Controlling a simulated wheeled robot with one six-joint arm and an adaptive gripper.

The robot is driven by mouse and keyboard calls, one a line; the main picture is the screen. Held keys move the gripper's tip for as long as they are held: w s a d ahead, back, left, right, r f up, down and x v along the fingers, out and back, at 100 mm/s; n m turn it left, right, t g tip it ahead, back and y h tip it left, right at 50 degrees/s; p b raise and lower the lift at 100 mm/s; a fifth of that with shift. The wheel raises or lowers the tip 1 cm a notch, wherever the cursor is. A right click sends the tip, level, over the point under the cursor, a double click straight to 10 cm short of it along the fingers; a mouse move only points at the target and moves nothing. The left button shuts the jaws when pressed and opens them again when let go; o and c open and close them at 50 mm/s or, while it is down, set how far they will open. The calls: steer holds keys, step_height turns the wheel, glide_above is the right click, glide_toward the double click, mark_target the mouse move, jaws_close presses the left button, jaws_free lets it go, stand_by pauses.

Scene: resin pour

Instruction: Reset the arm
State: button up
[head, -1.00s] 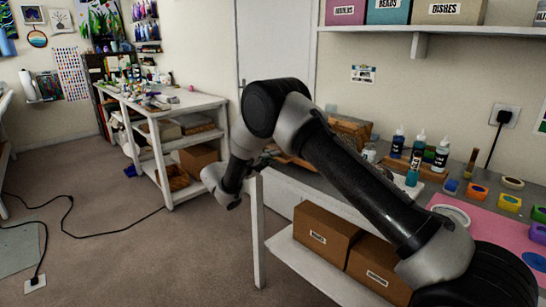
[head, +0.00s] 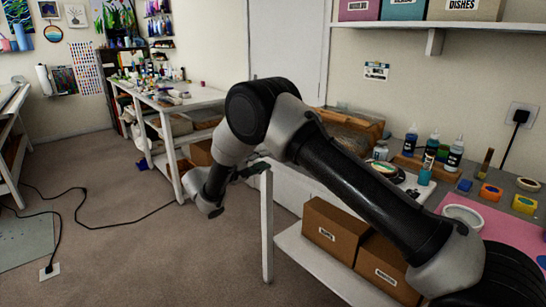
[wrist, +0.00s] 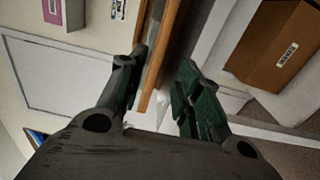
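My arm reaches across the head view, bent at the elbow, with its wrist hanging low beside the workbench's left end. My gripper (head: 252,170) shows only partly there, near the top of the bench's white leg (head: 267,225). In the wrist view my gripper (wrist: 163,78) has its two dark green-padded fingers spread apart. Nothing is held between them. A wooden edge (wrist: 160,55) shows beyond and between the fingertips; I cannot tell how far off it is.
The workbench holds dropper bottles (head: 433,148), a wooden tray (head: 355,125), paint pots (head: 490,192) and a pink mat (head: 505,230). Cardboard boxes (head: 330,232) sit on its lower shelf. A white shelving table (head: 185,97) stands at the back left. A black cable (head: 110,227) crosses the open carpet.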

steer(key=v, duration=0.2)
steer(key=shift+s+a, duration=0.2)
steer(key=shift+a, duration=0.05)
steer(key=s+d+f+n+g+y, duration=0.1)
steer(key=s+d+f+n+g, duration=0.25)
steer(key=f, duration=0.35)
steer(key=s+d+r+g+y, duration=0.2)
steer(key=s+d+g, duration=0.3)
steer(key=s+d, duration=0.3)
steer(key=s+d+r+m+y, duration=0.3)
steer(key=s+d+r, duration=0.4)
steer(key=s, duration=0.3)
steer(key=s+d+r+m+t+y, duration=0.1)
steer(key=s+d+r+m+y, duration=0.3)
steer(key=s+d+r, duration=0.3)
steer(key=s+d+r+m+t+y, duration=0.1)
steer(key=s+d+r+m+y, duration=0.2)
steer(key=s+d+r, duration=0.4)
steer(key=s+d+y, duration=0.1)
steer(key=s+d, duration=0.1)
steer(key=s, duration=0.4)
steer(key=shift+s+r+m+y, duration=0.15)
steer(key=shift+r+m+y, duration=0.15)
steer(key=shift+r+m, duration=0.1)
